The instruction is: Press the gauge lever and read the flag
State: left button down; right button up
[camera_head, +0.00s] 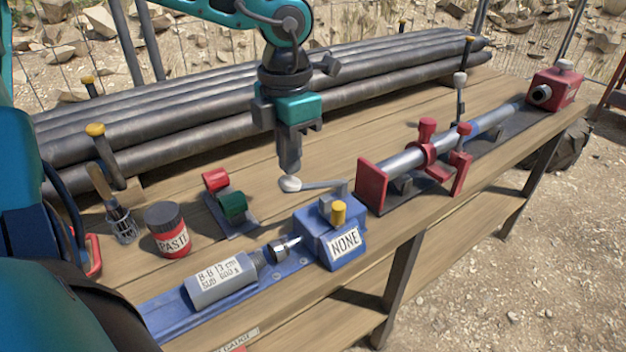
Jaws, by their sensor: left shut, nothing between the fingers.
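The blue gauge box (330,232) stands on a blue rail at the front of the wooden bench. Its white flag (345,243) reads "NONE", and a yellow knob (338,213) shows above the flag. A grey gauge lever (325,186) reaches left from the box and ends in a pale round pad (290,184). My left gripper (289,168) points down, shut and empty, with its tips right over the pad. I cannot tell whether they touch it. A grey labelled cylinder (222,281) lies on the rail left of the box, its metal tip toward the box. My right gripper is not in view.
A red clamp fixture (372,186) holding a grey rod is right of the box. A paste jar (168,230), a brush cup (122,224) and red and green rollers (232,206) stand to the left. Several long dark pipes (200,125) lie along the back.

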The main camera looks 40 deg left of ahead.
aim_at(291, 180)
pick_arm(q)
jog(key=shift+f, duration=0.1)
dwell(0.4)
jog(key=shift+f+b, duration=0.65)
jog(key=shift+b, duration=0.15)
jog(key=shift+f+b, duration=0.65)
jog(key=shift+b, duration=0.05)
jog(key=shift+f+b, duration=1.55)
jog(key=shift+b, duration=0.15)
jog(key=shift+r, duration=0.15)
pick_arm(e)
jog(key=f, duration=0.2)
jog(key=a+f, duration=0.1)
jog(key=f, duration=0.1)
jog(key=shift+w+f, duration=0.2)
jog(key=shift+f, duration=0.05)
